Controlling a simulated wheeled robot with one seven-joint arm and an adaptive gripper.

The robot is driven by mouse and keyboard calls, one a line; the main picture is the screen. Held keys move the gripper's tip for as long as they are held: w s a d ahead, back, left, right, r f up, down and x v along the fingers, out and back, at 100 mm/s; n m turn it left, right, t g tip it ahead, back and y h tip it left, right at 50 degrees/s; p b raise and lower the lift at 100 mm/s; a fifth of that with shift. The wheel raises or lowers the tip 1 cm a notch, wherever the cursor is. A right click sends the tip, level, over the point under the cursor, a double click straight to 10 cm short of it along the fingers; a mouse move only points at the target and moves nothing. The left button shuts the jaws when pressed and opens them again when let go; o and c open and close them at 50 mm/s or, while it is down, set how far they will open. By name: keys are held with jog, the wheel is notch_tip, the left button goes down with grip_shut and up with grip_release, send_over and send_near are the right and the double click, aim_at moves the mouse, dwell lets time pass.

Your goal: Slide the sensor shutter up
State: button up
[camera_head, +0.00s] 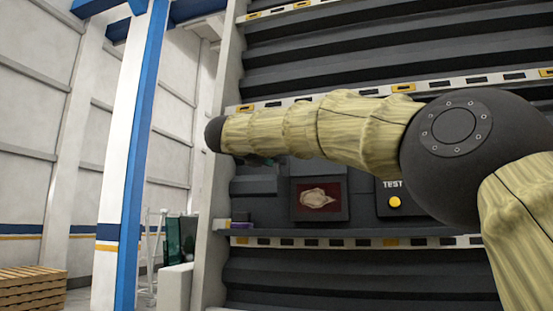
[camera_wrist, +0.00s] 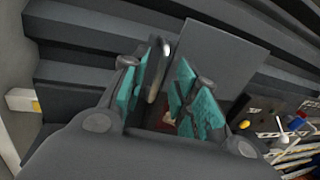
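A flat dark grey plate (camera_wrist: 222,58), which looks like the sensor shutter, stands beyond my fingers in the wrist view. A bright, rounded metal bar (camera_wrist: 153,82), perhaps its handle, shows between the teal pads of my gripper (camera_wrist: 170,70). The pads are apart, with the bar nearer the left one. I cannot tell whether either pad touches it. A bit of dark red shows low between the fingers. In the head view my arm hides most of the gripper (camera_head: 262,160), and I cannot make out the shutter there.
A dark red panel with a beige shape (camera_head: 318,199) and a TEST panel with a yellow button (camera_head: 394,202) sit on the ribbed wall, below my arm. A blue-white post (camera_head: 130,160) stands left.

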jog(key=v, duration=1)
jog(key=shift+s, duration=0.25)
jog(key=shift+r, duration=0.1)
